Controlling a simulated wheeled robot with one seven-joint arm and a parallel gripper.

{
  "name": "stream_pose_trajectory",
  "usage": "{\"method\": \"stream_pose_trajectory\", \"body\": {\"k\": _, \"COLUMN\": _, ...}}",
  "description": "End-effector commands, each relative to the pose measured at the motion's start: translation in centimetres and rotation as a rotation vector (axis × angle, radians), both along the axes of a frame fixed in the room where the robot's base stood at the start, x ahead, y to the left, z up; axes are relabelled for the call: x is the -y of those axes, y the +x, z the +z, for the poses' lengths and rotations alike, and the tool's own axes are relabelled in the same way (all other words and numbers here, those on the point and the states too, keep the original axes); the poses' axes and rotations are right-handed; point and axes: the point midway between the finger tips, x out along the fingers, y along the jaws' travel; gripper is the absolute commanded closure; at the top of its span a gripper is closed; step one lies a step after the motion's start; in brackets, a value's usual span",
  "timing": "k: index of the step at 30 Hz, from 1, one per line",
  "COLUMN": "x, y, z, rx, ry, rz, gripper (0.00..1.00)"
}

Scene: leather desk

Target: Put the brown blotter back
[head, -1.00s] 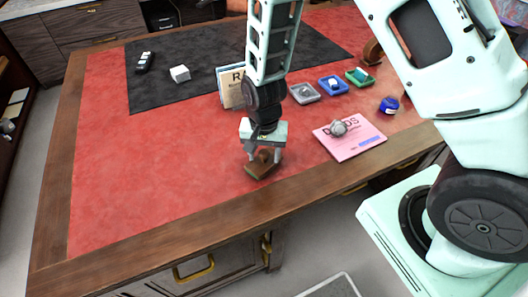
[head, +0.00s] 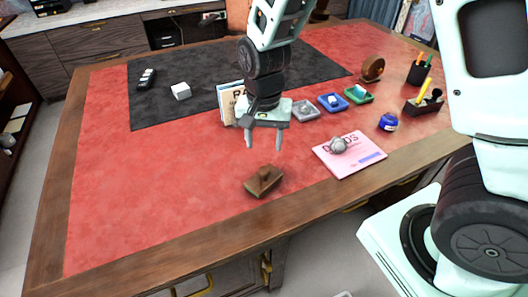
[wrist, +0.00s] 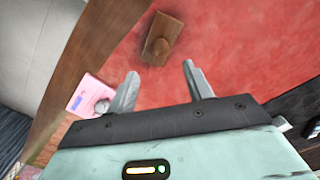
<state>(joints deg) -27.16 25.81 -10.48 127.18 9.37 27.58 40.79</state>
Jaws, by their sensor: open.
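The brown blotter (head: 263,182) is a small wooden block with a knob on top. It lies on the red leather near the front wooden edge of the desk. It also shows in the wrist view (wrist: 161,40), beyond the fingertips. My gripper (head: 264,147) is open and empty, with its fingers pointing down above the blotter and apart from it. In the wrist view both fingers (wrist: 160,78) stand wide apart with nothing between them.
A pink book (head: 349,155) with a grey lump on it lies right of the blotter. A blue ink jar (head: 388,122), small trays (head: 333,103), a pen holder (head: 423,105) and an upright book (head: 230,103) stand farther back. The red leather (head: 150,190) on the left is clear.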

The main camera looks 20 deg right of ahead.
Motion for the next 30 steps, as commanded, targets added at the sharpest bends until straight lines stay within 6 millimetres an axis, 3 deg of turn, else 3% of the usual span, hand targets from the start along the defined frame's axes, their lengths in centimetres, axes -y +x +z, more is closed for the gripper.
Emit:
{"method": "stream_pose_trajectory", "body": {"k": 4, "x": -0.5, "y": -0.6, "z": 1.3, "rx": -0.001, "ry": 0.011, "rz": 0.035, "gripper": 0.49}}
{"method": "stream_pose_trajectory", "body": {"k": 7, "x": -2.3, "y": -2.9, "z": 3.1, "rx": -0.006, "ry": 0.046, "rz": 0.172, "gripper": 0.49}}
{"method": "stream_pose_trajectory", "body": {"k": 12, "x": -5.8, "y": -10.3, "z": 7.2, "rx": 0.003, "ry": 0.100, "rz": 0.610, "gripper": 0.49}}
{"method": "stream_pose_trajectory", "body": {"k": 18, "x": -6.5, "y": -17.6, "z": 9.7, "rx": 0.024, "ry": 0.072, "rz": 1.059, "gripper": 0.49}}
{"method": "stream_pose_trajectory", "body": {"k": 23, "x": -6.2, "y": -19.8, "z": 10.1, "rx": 0.028, "ry": 0.046, "rz": 1.208, "gripper": 0.49}}
{"method": "stream_pose_trajectory", "body": {"k": 30, "x": -6.2, "y": -19.9, "z": 10.1, "rx": 0.027, "ry": 0.044, "rz": 1.222, "gripper": 0.49}}
